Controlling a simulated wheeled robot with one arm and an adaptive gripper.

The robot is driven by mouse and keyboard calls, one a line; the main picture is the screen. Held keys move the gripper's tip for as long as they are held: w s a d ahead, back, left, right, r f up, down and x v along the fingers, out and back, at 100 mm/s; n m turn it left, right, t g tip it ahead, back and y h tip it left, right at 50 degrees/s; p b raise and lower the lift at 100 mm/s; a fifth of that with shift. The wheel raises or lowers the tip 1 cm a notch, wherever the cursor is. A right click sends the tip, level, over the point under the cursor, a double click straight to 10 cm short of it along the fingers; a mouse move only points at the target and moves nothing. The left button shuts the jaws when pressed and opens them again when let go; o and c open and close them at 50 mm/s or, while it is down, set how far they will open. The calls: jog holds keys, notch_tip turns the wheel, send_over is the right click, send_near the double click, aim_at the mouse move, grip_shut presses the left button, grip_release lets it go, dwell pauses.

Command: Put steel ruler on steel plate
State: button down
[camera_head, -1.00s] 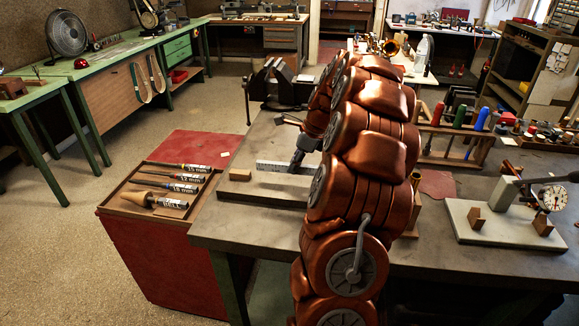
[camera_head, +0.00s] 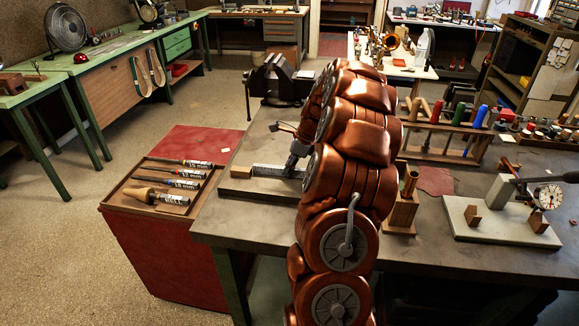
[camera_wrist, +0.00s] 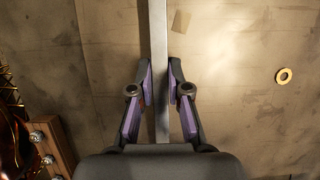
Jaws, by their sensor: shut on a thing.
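The steel ruler (camera_wrist: 158,30) is a long, narrow grey bar. My gripper (camera_wrist: 160,82) is shut on it, with a finger pad on each side. In the wrist view the ruler runs from the top edge down between the fingers. In the head view the ruler (camera_head: 275,170) shows as a pale strip left of my gripper (camera_head: 296,158), near a small wooden block (camera_head: 241,172). My arm hides part of the bench there. A pale grey flat plate (camera_head: 475,229) lies at the bench's right, bearing wooden blocks and a dial gauge; I cannot tell if it is the steel plate.
A tool tray (camera_head: 130,198) with labelled tools sits on the red cabinet left of the bench. A vise (camera_head: 270,80) stands behind. A brass ring (camera_wrist: 284,76) lies on the surface in the wrist view.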

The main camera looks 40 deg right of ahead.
jog(key=shift+f, duration=0.1)
jog(key=c, duration=1.1)
grip_release()
jog(key=shift+c, duration=0.2)
jog(key=b+v, duration=0.3)
jog(key=v, duration=0.9)
